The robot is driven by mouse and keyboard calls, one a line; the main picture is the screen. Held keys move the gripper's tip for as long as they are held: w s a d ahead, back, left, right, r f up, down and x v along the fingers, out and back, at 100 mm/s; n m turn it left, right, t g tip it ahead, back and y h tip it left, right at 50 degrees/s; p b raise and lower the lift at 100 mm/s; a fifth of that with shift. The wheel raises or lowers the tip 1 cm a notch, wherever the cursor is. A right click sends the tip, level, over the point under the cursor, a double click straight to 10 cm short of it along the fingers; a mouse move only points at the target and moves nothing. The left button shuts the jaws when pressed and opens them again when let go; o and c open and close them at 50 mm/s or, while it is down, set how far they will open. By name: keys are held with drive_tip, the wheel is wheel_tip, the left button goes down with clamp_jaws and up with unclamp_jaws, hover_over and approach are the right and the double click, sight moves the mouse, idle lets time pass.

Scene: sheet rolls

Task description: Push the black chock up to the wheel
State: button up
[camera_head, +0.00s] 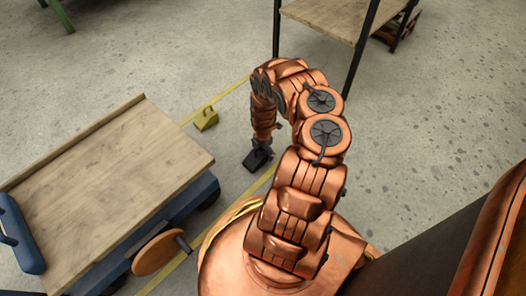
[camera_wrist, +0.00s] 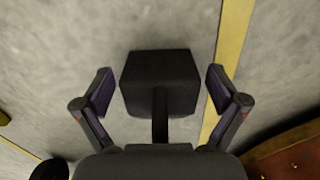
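The black chock (camera_head: 257,160) lies on the concrete floor right of the cart. In the wrist view the black chock (camera_wrist: 158,82) sits between my fingers, with its dark bar pointing toward my palm. My gripper (camera_wrist: 160,88) is open around it, with a gap on each side. In the head view my gripper (camera_head: 263,142) points down at the chock and is partly hidden by my arm. A dark wheel (camera_head: 209,198) shows under the cart's near right corner, apart from the chock. A dark round shape (camera_wrist: 50,170) at the wrist view's lower left may be that wheel.
A yellow chock (camera_head: 206,119) stands behind the cart. Yellow floor lines (camera_head: 222,95) run nearby. A shelf table (camera_head: 330,18) stands at the back.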

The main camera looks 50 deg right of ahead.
sight(253, 160)
drive_tip(key=c, duration=1.3)
drive_tip(key=shift+w+a+p, duration=0.15)
drive_tip(key=shift+a+p, duration=1.45)
drive_tip(key=shift+a, duration=1.45)
drive_tip(key=shift+w+a+p, duration=0.2)
drive_tip(key=shift+a+p, duration=0.45)
drive_tip(key=shift+a, duration=1.6)
drive_tip(key=shift+w+a+p, duration=0.15)
drive_tip(key=shift+a+p, duration=0.45)
drive_tip(key=shift+a, duration=1.65)
drive_tip(key=o, duration=1.5)
drive_tip(key=shift+d, duration=0.15)
